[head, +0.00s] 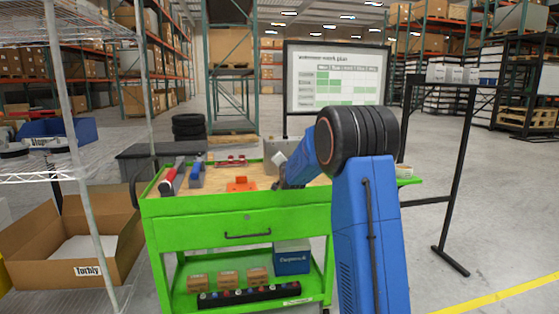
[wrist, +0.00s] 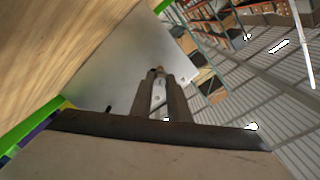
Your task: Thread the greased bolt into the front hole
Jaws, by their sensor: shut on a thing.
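In the wrist view my gripper (wrist: 159,88) is shut on a small part, which I take for the bolt (wrist: 158,71); its brownish tip shows between the fingertips. The grease on it cannot be made out. A plain grey metal face, likely the chassis fixture (wrist: 130,65), lies beyond the fingertips. Whether the bolt touches it or sits in a hole cannot be told. A small dark mark shows low on the grey face, left of the fingers. In the head view the grey fixture (head: 283,148) stands at the back of the cart, partly behind my blue arm; the bolt is hidden there.
The green cart (head: 237,222) has a wooden top. An orange piece (head: 241,184), a red-handled tool (head: 172,177), a blue tool (head: 197,173) and red glasses (head: 230,161) lie left of my arm. A wire shelf (head: 75,172) stands left; a whiteboard (head: 336,78) stands behind.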

